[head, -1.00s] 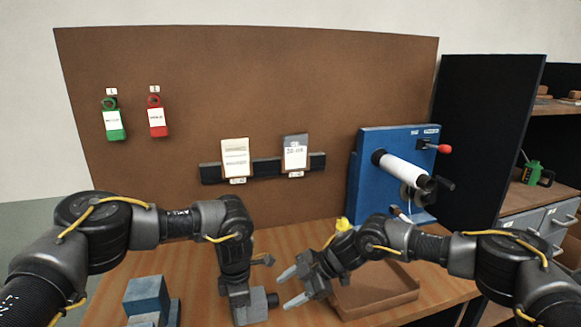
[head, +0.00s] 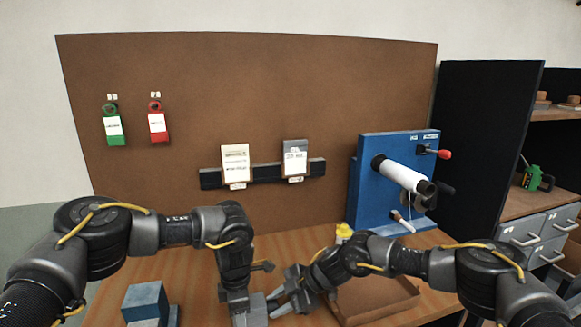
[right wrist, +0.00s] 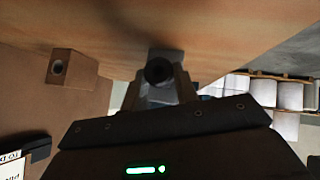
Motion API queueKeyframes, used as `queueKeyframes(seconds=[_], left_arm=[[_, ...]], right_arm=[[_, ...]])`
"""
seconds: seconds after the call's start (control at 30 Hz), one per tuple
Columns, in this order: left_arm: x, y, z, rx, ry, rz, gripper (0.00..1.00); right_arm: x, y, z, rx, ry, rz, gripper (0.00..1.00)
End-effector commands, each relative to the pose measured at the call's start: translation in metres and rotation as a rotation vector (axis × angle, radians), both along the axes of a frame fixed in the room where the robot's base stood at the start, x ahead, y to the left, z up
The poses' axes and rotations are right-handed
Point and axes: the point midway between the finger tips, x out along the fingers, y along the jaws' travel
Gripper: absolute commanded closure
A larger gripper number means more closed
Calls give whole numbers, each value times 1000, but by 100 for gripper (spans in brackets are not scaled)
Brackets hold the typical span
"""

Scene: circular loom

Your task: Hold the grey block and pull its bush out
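The grey block (head: 258,309) is low in the middle of the head view, at the end of my left gripper (head: 240,303), which is shut on it. My right gripper (head: 275,303) is at the block's right side, its fingers parted. In the right wrist view, the dark round bush (right wrist: 158,70) stands between the fingertips of this gripper (right wrist: 162,82), with the grey block (right wrist: 166,54) behind it. The fingers look apart and beside the bush; whether they touch it is too dim to tell.
A brown tray (head: 384,319) lies right of the grippers. A blue-grey block (head: 145,301) stands at the front left. A blue machine (head: 366,209) with a white roller stands at the back right. A brown block with a hole (right wrist: 75,67) shows in the right wrist view.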

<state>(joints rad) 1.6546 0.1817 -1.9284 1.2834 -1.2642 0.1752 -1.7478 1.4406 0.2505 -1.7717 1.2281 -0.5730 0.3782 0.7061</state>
Motion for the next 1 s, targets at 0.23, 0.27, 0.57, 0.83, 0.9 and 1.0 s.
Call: queueKeyframes(seconds=[0.23,0.27,0.57,0.83,0.9,1.0], left_arm=[[0,0,0,0,-1,1,89],[0,0,0,0,-1,0,89],[0,0,0,0,-1,0,89],[0,0,0,0,-1,1,89],[0,0,0,0,-1,1,89],[0,0,0,0,0,0,89]], right_arm=[[0,0,0,0,0,0,100],[0,0,0,0,0,0,100],[1,-1,1,1,0,0,100],[2,-8,0,1,0,0,100],[3,-10,0,0,0,0,100],[3,-11,0,1,0,0,100]])
